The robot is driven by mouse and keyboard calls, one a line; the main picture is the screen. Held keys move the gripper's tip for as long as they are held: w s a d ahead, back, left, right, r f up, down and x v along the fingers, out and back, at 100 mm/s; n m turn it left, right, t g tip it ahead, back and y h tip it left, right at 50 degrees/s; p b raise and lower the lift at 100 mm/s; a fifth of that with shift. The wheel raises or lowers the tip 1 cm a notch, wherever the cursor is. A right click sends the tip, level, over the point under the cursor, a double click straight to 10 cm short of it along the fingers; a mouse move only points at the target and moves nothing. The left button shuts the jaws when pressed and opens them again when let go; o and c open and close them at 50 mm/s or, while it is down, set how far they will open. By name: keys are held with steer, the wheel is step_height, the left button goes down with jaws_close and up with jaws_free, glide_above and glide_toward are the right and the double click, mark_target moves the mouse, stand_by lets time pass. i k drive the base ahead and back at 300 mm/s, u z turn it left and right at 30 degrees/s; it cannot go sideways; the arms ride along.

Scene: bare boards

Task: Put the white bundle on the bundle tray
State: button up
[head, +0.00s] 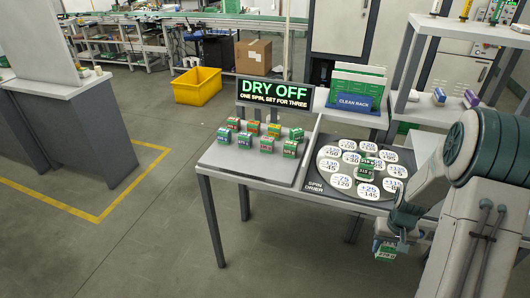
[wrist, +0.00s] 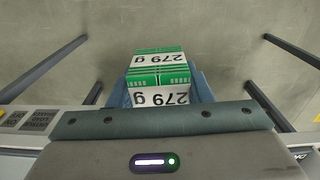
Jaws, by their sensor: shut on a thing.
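My gripper (head: 392,238) is shut on a green bundle with white 279 g labels (head: 384,252), held low in front of the table, right of its front leg. In the wrist view the bundle (wrist: 158,80) sits between the blue fingers, over bare floor. I cannot tell from the picture if its band is white. A pale grey tray-like panel (head: 222,158) on the table's left half carries several small green bundles with coloured bands. No label names it as the bundle tray.
Behind are the DRY OFF sign (head: 272,92) and the CLEAN RACK (head: 354,102). A shelf (head: 425,110) rises at right.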

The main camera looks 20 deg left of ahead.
mark_target(214, 155)
steer(key=u, duration=2.85)
steer(key=i, duration=2.1)
steer(key=z, duration=2.2)
